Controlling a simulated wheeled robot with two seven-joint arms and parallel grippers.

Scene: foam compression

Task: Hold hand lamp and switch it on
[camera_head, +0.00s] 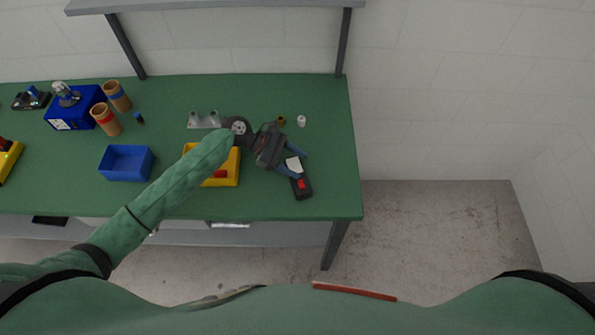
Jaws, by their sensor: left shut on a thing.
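The hand lamp (304,189) is a dark, elongated body with a red patch and a pale area near its upper end. It is at the right part of the green table (335,150). My left arm comes in from the left, and my left gripper (296,164) is shut on the lamp's upper end, with a finger on each side. I cannot tell whether the lamp touches the table or whether it is lit. My right gripper is not in view.
A yellow bin (229,180) with red contents stands under my left forearm. A blue bin (126,164) is left of it. Small cups (301,120) and a grey holder (197,121) stand behind. Brown cylinders (106,121) and a blue box (75,112) are at the left. The table's right edge is clear.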

